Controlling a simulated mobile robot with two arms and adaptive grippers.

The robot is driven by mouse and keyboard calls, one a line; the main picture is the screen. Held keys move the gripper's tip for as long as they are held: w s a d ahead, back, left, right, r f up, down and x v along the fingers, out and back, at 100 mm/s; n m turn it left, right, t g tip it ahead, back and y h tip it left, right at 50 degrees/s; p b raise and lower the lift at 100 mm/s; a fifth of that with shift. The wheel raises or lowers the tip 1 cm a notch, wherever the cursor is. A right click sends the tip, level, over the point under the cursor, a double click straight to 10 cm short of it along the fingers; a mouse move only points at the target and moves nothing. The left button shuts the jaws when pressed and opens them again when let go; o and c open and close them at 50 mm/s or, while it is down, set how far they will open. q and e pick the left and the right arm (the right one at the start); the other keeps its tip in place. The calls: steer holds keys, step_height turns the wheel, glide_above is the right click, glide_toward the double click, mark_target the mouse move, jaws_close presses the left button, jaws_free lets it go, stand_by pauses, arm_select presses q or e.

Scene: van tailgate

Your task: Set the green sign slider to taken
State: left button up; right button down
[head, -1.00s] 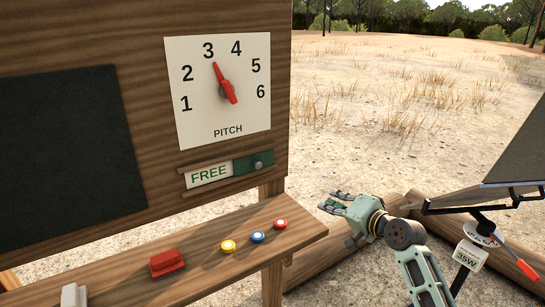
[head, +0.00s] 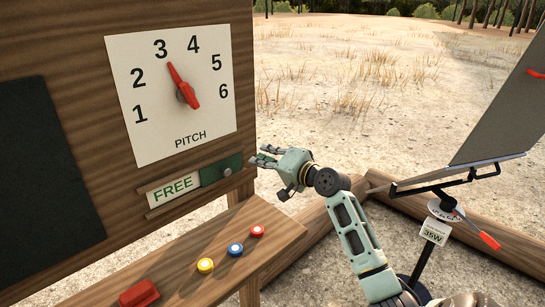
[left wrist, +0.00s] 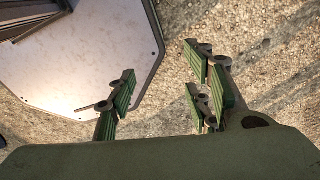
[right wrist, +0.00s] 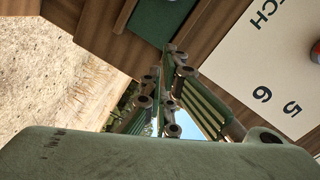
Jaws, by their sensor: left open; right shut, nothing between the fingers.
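The green slider (head: 221,171) sits at the right of its wooden-railed slot under the pitch dial, with a round dark knob (head: 227,172) on it. The white sign face (head: 175,188) left of it reads FREE. My right gripper (head: 262,155) is shut and empty, just right of the slider and apart from the knob.
The pitch dial (head: 178,90) has a red pointer near 3. Below, a wooden shelf (head: 215,252) carries red, blue and yellow buttons and a red block (head: 139,293). A tilted panel (head: 500,105) on a stand is at right. Gravel lies open behind my right gripper.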

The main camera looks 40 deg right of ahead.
mark_target(235, 158)
steer(key=w+a, duration=0.1)
steer(key=w+a+f+p, duration=0.1)
steer(key=w+a+p, duration=0.1)
steer(key=shift+w+f, duration=0.15)
steer(key=shift+f, duration=0.15)
steer(key=shift+a+f, duration=0.1)
steer(key=shift+a, duration=0.15)
steer(key=shift+a+f, duration=0.15)
steer(key=shift+a, duration=0.1)
arm_select(q)
steer(key=shift+w+d+r, duration=0.1)
steer(key=shift+w+r, duration=0.45)
steer(key=shift+r, duration=0.2)
steer(key=shift+w+d+r, duration=0.1)
steer(key=shift+w+r, duration=0.45)
steer(key=shift+r, duration=0.2)
steer(key=shift+a, duration=0.15)
